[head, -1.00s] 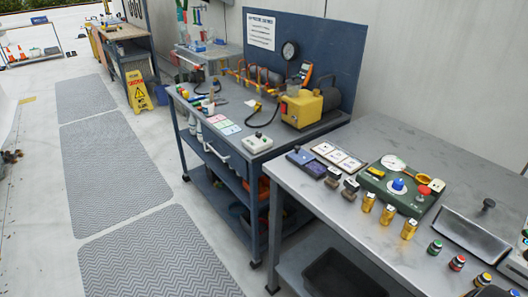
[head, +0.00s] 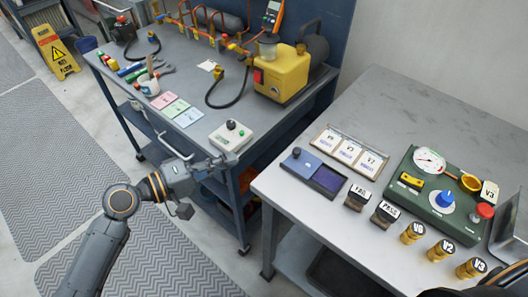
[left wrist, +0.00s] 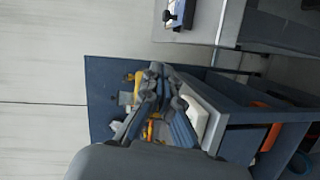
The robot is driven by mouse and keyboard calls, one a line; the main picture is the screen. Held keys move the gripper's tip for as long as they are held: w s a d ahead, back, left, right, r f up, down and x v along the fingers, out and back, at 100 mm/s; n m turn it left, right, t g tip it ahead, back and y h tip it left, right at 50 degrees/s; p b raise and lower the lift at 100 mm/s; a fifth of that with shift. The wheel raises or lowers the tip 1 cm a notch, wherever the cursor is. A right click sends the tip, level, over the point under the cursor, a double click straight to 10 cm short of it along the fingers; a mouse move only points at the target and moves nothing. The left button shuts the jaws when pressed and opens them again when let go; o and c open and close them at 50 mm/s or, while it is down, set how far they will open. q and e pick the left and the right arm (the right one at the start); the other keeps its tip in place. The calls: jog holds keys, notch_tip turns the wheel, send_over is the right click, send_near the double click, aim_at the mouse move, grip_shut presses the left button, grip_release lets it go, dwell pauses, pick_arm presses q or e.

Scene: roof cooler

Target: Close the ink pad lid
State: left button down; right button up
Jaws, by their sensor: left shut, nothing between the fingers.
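The ink pad (head: 327,179) lies open near the left edge of the grey right-hand table. Its dark purple pad surface is exposed. Its blue lid (head: 301,163), with a small dark knob, lies folded out to the left of the pad. My left gripper (head: 228,161) is shut and empty, left of the ink pad beside the front edge of the blue cart, apart from the lid. Its closed fingers fill the middle of the left wrist view (left wrist: 155,72). My right gripper does not show.
Two black-handled stamps (head: 358,197) stand right of the ink pad, and a card holder (head: 350,151) lies behind it. A green gauge box (head: 432,198) is farther right. A gap separates the table from the blue cart (head: 190,85), whose pale button box (head: 231,135) is near my gripper.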

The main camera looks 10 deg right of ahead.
pick_arm(q)
jog(key=d, duration=0.1)
jog(key=p, duration=0.3)
send_near(304, 159)
jog(key=w, duration=0.1)
jog(key=w+d+r, duration=0.1)
jog(key=w, duration=0.1)
jog(key=w+d, duration=0.1)
jog(key=shift+w+d+r, duration=0.25)
jog(key=shift+r, duration=0.15)
jog(key=shift+s+d+f, duration=0.15)
jog(key=shift+d, duration=0.15)
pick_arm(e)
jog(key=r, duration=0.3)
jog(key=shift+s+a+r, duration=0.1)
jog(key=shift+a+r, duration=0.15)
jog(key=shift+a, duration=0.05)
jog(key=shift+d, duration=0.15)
